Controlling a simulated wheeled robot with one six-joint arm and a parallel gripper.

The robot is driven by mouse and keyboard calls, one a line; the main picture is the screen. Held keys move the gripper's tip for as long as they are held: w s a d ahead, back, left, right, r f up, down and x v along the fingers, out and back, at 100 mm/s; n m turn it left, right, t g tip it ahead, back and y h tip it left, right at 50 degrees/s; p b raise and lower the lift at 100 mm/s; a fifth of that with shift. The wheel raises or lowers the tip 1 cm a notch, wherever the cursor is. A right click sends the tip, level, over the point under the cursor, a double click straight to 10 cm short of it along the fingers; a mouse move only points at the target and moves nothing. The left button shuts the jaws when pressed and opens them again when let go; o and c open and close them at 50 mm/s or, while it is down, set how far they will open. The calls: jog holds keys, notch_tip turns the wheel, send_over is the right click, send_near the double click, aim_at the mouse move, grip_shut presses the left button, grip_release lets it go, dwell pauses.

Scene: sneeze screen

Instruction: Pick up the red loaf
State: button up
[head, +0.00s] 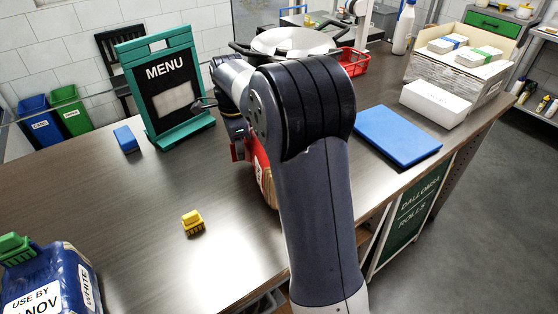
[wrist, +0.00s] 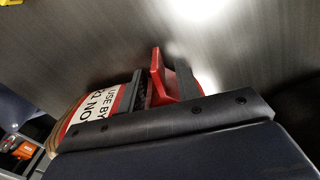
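The red loaf (head: 262,173) lies on the counter mostly hidden behind my arm in the head view. In the wrist view its wrapper (wrist: 98,112) shows a white "USE BY" label at the left, and a red upright clip (wrist: 162,78) stands on it. My gripper (wrist: 162,86) is at the loaf, with one dark finger on each side of the red clip. Whether the fingers press on the clip or leave small gaps is unclear. In the head view my gripper (head: 238,140) is partly hidden by my arm.
A blue loaf (head: 50,283) with a green clip is at the lower left. A yellow block (head: 193,222), a small blue block (head: 126,139), a menu stand (head: 165,85), a blue board (head: 398,136) and a white box (head: 435,102) share the counter. The left counter is mostly clear.

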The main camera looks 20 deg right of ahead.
grip_shut()
dwell(0.3)
dwell(0.3)
notch_tip(320, 180, up, 10)
jog(key=shift+r, duration=0.1)
dwell(0.4)
